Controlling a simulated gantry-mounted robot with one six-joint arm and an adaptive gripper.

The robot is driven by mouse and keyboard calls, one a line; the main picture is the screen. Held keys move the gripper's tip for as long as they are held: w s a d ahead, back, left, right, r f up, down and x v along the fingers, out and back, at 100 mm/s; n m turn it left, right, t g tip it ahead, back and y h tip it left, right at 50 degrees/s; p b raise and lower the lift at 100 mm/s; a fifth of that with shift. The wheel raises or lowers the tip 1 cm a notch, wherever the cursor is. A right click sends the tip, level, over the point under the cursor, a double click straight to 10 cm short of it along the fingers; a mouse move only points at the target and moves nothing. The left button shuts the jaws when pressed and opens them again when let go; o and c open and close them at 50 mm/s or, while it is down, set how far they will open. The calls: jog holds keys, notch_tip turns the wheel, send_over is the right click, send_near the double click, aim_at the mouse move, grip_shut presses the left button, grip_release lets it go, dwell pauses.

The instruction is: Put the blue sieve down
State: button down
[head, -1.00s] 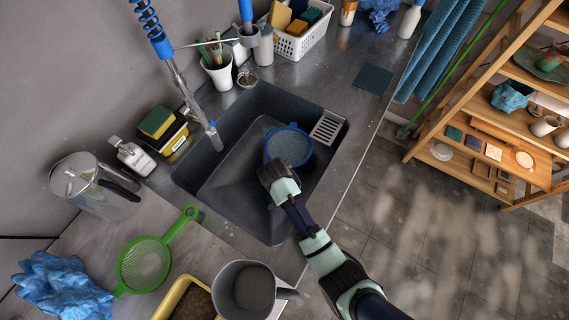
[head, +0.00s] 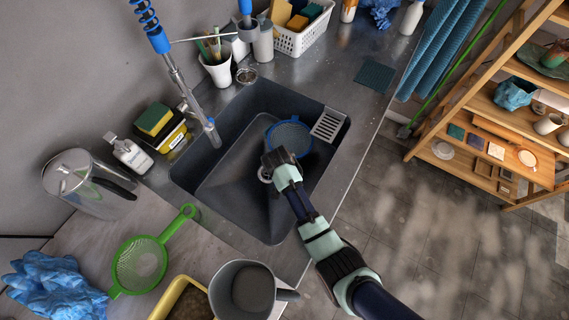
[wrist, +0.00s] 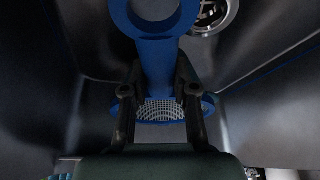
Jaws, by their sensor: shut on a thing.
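The blue sieve (head: 289,139) is inside the dark sink (head: 235,190), toward its right end near the grated ledge. Its round mesh faces up in the head view. My gripper (head: 280,158) is at the near side of the sieve. In the wrist view my gripper (wrist: 159,92) is shut on the handle of the sieve (wrist: 156,62), with a finger on each side. The handle's ring end shows at the top and part of the mesh below. I cannot tell whether the sieve touches the sink floor.
The sink drain (head: 265,174) lies left of my gripper. A metal faucet (head: 190,97) reaches over the sink's left side. A green sieve (head: 140,264) and a grey pitcher (head: 246,291) stand on the near counter. A white basket (head: 300,38) stands behind the sink.

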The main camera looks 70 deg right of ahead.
jog(key=c, duration=0.9)
grip_release()
jog(key=shift+r, duration=0.15)
jog(key=p+v, duration=0.4)
jog(key=v, duration=0.9)
jog(key=shift+w+d, duration=0.1)
jog(key=shift+d, duration=0.05)
